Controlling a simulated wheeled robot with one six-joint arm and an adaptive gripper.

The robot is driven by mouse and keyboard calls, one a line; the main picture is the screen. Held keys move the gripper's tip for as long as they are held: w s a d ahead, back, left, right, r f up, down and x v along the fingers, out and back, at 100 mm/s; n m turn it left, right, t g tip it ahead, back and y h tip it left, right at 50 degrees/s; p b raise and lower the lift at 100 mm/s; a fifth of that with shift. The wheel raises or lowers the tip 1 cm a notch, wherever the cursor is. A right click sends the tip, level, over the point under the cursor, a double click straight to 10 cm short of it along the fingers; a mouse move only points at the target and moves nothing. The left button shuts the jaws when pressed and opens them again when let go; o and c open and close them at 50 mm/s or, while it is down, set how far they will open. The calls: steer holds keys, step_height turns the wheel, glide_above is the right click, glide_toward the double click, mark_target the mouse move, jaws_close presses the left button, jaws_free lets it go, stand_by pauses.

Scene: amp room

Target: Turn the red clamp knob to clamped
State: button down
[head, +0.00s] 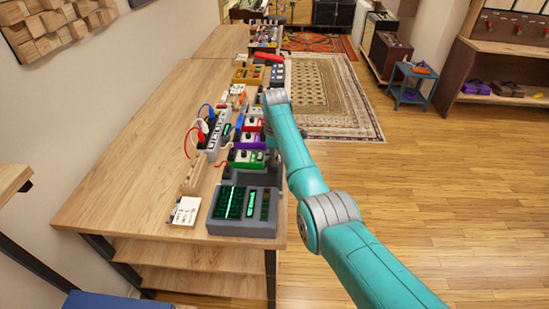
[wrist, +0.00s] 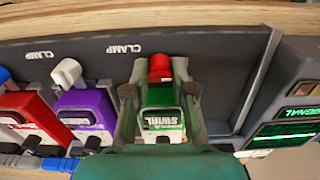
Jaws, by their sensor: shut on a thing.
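The red clamp knob (wrist: 160,68) stands at the far end of the green SWIRL pedal (wrist: 162,122) in the wrist view, by the grey rail (wrist: 220,85). My gripper (wrist: 160,72) has one finger on each side of the knob and is shut on it. The fingers reach past both sides of the green pedal. In the head view the green pedal (head: 247,159) shows on the bench, while my arm hides the knob and most of the gripper. Which way the knob is turned is hard to tell.
A purple pedal (wrist: 87,112) with a white knob (wrist: 67,72) sits left of the green one, and a red pedal (wrist: 25,115) is beyond it. A grey unit with green displays (wrist: 290,120) is at right. Cables run along the pedals' near side.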

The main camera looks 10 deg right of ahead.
steer(key=shift+m, duration=0.4)
steer(key=m, duration=0.8)
steer(key=shift+m, duration=0.3)
steer(key=m, duration=0.4)
steer(key=shift+m, duration=2.2)
steer(key=c, duration=1)
jaws_free()
steer(key=shift+o, duration=0.2)
